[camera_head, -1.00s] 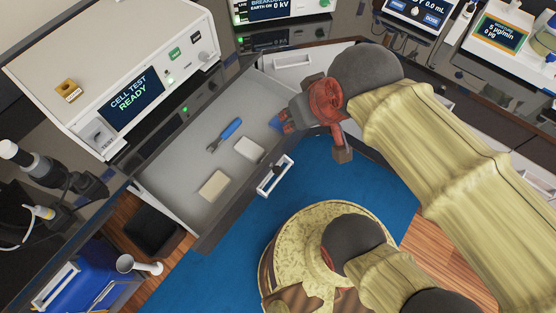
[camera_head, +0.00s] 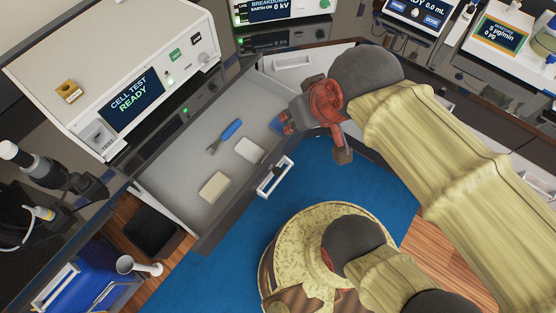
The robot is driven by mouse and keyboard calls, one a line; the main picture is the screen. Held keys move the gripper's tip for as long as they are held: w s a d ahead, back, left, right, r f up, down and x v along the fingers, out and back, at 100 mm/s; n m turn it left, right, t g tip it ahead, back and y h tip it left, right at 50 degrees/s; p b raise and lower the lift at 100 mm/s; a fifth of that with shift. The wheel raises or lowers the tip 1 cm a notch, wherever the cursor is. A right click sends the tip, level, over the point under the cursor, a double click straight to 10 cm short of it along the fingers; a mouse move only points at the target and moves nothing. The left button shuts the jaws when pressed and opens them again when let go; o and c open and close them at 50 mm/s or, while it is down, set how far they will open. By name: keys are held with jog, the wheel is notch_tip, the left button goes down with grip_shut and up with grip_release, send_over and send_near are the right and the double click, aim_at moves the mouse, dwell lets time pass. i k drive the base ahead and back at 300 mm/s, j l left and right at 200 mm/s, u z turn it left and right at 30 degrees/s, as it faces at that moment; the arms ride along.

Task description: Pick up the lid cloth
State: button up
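My gripper (camera_head: 306,118) is at the right end of an open grey drawer (camera_head: 185,160). Its fingers look spread apart, and I see nothing held between them. A small blue patch (camera_head: 276,124), possibly the lid cloth, shows in the drawer just left of my gripper. My gripper hides part of it, and I cannot tell whether they touch. A white block-like pad (camera_head: 249,150) and a cream pad (camera_head: 214,187) lie flat in the drawer, left of and below my gripper in the picture.
A blue-handled tool (camera_head: 226,135) lies in the drawer. The drawer front has a white handle (camera_head: 275,177). A cell test unit (camera_head: 125,80) stands on the bench behind. Another drawer (camera_head: 292,63) is partly visible behind my arm. A blue mat (camera_head: 325,180) covers the floor.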

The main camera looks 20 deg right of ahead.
aim_at(251, 152)
jog(key=i+l+u, duration=0.25)
jog(key=l+u, duration=0.3)
jog(key=l, duration=0.15)
jog(key=i+l+u, duration=0.1)
jog(key=l+u, duration=0.4)
jog(key=l, duration=0.25)
jog(key=i+l, duration=0.05)
